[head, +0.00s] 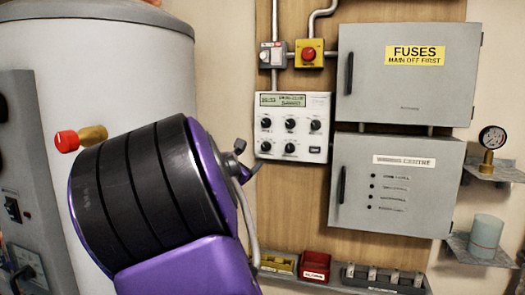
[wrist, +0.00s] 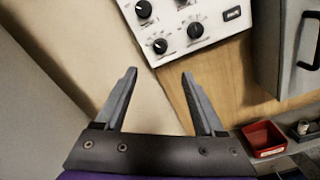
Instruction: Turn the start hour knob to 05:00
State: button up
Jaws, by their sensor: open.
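A white control panel (head: 303,104) with a small green display (head: 291,100) is on the wooden board. It has two rows of black knobs (head: 290,124), and their labels are too small to read, so I cannot tell which one is the start hour knob. In the wrist view, the panel's lower part (wrist: 215,38) shows at the top, with some knobs (wrist: 160,46) in sight. My gripper (wrist: 159,73) is open and empty, its fingertips below the panel and apart from the knobs. In the head view my purple arm hides most of the gripper.
A grey fuse box (head: 400,100) and a second grey box (head: 400,215) are right of the panel. A red bin (head: 315,266) sits below. A white tank (head: 130,65) with a red-handled valve (head: 67,141) is at left. A grey switch and red button (head: 309,54) are above.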

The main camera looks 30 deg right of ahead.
aim_at(265, 148)
jog(key=p+x, duration=0.1)
jog(key=x, duration=1.3)
jog(key=shift+w+d, duration=0.1)
jog(key=shift+d, duration=0.05)
grip_shut()
